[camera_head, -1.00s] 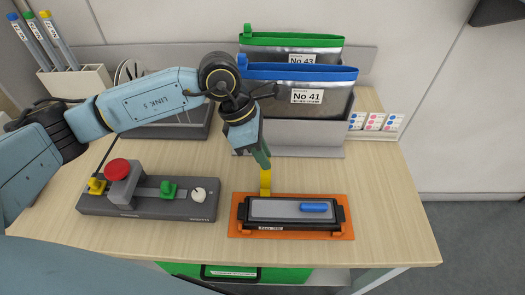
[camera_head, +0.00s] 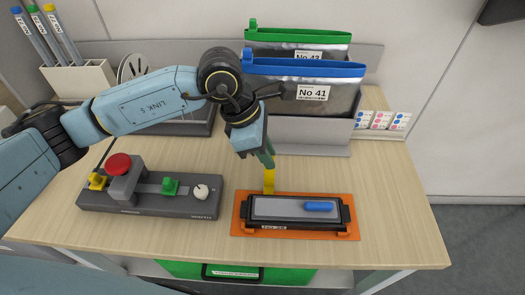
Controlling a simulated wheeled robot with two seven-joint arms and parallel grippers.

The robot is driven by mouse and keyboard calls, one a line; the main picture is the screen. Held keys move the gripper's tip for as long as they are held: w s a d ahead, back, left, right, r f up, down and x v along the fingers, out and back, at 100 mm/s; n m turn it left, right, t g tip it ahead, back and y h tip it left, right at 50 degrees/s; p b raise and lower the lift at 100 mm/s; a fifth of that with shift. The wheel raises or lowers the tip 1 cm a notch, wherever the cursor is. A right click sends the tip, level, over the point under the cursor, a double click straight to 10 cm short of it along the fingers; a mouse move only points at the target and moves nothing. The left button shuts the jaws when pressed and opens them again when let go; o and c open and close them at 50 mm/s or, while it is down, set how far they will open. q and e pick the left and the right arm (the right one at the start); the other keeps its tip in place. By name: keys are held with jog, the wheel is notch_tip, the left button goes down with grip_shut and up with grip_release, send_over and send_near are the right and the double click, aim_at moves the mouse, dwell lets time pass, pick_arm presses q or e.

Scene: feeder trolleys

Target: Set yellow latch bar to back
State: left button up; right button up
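The yellow latch bar (camera_head: 269,181) stands up at the back edge of the orange base (camera_head: 350,213), left of its middle. The base holds a dark frame with a grey plate and a blue handle (camera_head: 320,206). My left gripper (camera_head: 267,159) points down with its green fingertips right at the top of the yellow bar. I cannot tell whether they touch it. The fingers are seen edge-on, so the gap between them is hidden. My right gripper is not in view.
A grey control box (camera_head: 150,205) with a red knob, a green knob and a white dial stands at left. Pouches labelled No 41 (camera_head: 290,97) and No 43 stand in a grey holder behind my gripper. The table (camera_head: 395,225) is clear at right.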

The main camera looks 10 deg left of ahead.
pick_arm(q)
jog(key=o, duration=0.4)
jog(key=v, duration=1.3)
jog(key=shift+r, duration=0.25)
